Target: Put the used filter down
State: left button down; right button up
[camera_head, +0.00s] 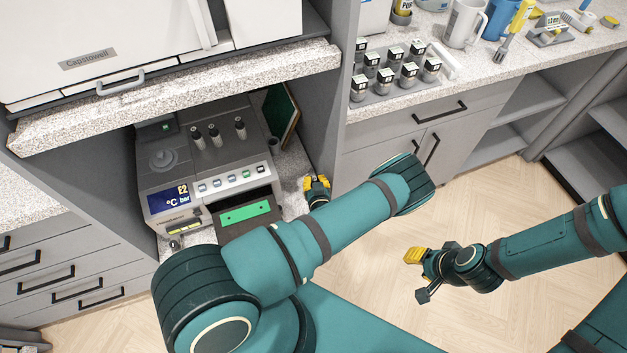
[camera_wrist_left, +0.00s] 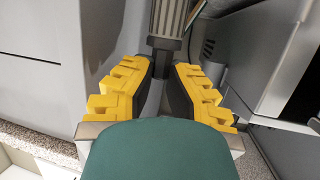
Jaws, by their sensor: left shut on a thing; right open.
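My left gripper (camera_head: 316,188) is at the right side of the bay, to the right of the benchtop autoclave. In the left wrist view its yellow fingers (camera_wrist_left: 163,62) close around the lower end of a grey ribbed cylinder, the used filter (camera_wrist_left: 167,20). The filter's upper end runs out of that picture. In the head view I cannot make out the held filter. My right gripper (camera_head: 421,276) is open and empty over the floor at the right.
The autoclave (camera_head: 215,155) fills most of the bay, with a green-marked tray (camera_head: 245,214) at its front. The right counter (camera_head: 400,100) holds several black-capped jars.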

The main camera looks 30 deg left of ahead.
pick_arm(q)
jog(key=x, duration=0.2)
jog(key=shift+w+a+r, duration=0.2)
jog(key=shift+w+a, duration=0.05)
jog(key=shift+w, duration=0.05)
jog(key=shift+f+b, duration=0.35)
jog(key=shift+f, duration=1.3)
jog(key=shift+f, duration=0.15)
jog(key=c, duration=1.1)
grip_release()
jog(key=shift+c, duration=0.2)
